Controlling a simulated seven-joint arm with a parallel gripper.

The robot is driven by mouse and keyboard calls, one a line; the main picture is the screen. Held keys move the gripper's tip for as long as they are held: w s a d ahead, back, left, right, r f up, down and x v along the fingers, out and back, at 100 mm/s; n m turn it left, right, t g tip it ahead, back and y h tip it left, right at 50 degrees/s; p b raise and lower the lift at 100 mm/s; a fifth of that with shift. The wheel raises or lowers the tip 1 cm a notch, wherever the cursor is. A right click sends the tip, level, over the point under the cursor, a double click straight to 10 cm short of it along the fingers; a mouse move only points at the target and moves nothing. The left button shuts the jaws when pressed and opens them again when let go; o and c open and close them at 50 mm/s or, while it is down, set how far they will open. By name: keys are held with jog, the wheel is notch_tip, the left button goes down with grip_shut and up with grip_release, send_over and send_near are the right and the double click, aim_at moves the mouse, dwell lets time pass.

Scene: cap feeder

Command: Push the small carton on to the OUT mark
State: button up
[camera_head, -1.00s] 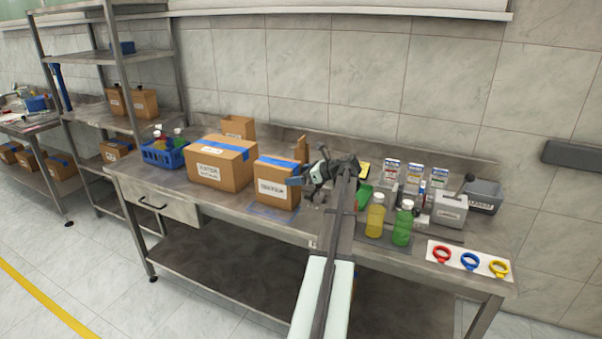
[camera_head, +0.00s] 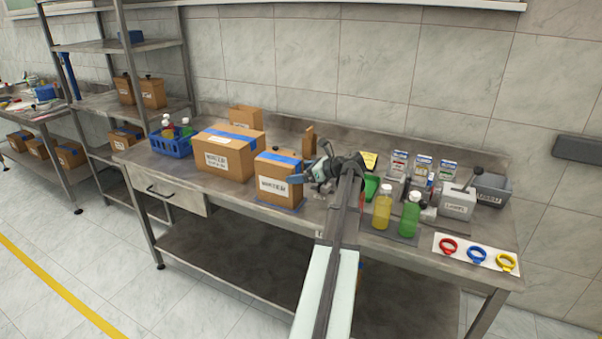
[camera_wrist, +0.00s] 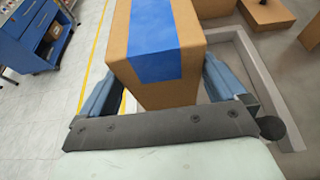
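The small carton (camera_head: 274,186) is brown with blue tape on top and a white label, and stands upright near the bench's front edge.
A larger carton (camera_head: 224,158) stands close on the left, with a blue basket (camera_head: 172,146) beyond it. Yellow (camera_head: 383,208) and green (camera_head: 409,216) bottles stand to the right of my arm. A grey raised border (camera_wrist: 262,75) lies beside the carton in the wrist view.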

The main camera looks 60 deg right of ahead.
jog(key=v, duration=1.3)
jog(key=shift+s+r, duration=0.25)
jog(key=shift+s, duration=0.05)
dwell(0.3)
